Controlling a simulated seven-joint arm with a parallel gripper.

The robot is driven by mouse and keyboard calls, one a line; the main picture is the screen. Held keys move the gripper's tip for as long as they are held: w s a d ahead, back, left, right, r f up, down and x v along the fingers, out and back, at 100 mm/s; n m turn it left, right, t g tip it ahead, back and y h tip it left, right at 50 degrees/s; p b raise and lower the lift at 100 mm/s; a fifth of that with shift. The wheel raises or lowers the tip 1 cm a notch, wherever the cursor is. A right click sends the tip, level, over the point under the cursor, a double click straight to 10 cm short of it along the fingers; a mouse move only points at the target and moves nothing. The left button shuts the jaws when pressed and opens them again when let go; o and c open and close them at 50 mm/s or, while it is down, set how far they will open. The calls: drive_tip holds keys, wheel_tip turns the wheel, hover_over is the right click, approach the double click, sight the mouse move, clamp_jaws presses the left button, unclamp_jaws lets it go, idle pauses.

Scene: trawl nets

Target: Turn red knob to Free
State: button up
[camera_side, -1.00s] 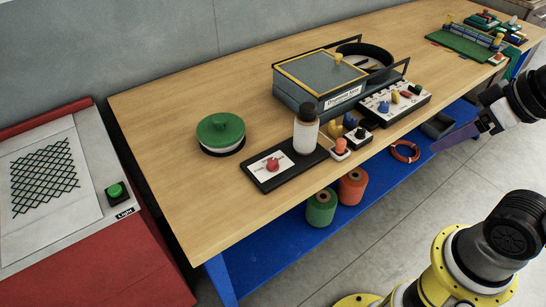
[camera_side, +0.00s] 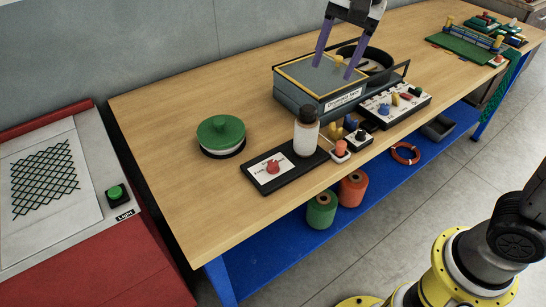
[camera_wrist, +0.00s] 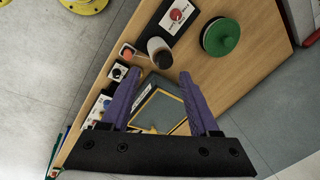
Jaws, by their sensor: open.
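The red knob (camera_side: 272,167) sits on a white label plate on a black board (camera_side: 263,187) near the table's front edge. It also shows in the wrist view (camera_wrist: 175,14), at the top. The label's print is too small to read, so I cannot tell the knob's setting. My gripper (camera_side: 333,65) is open and empty above the grey box with the yellow-edged lid, to the right of and behind the knob. In the wrist view its purple fingers (camera_wrist: 157,78) are spread wide, and the knob lies well beyond them.
A white bottle with a dark cap (camera_side: 306,134) stands at the right end of the board, close to the knob. A green-lidded round container (camera_side: 221,134) stands to the left. The grey box (camera_side: 299,99) and a white switch panel (camera_side: 410,112) are to the right.

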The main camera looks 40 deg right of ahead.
drive_tip(key=w+a+f+g, duration=0.2)
drive_tip(key=w+a+f, duration=0.4)
drive_tip(key=a+f, duration=0.1)
drive_tip(key=n, duration=0.1)
approach(273, 162)
drive_tip(key=shift+g+h, duration=0.3)
drive_tip(key=f, duration=0.8)
drive_tip(key=shift+w+a+f, duration=0.25)
drive_tip(key=shift+f, duration=0.15)
clamp_jaws()
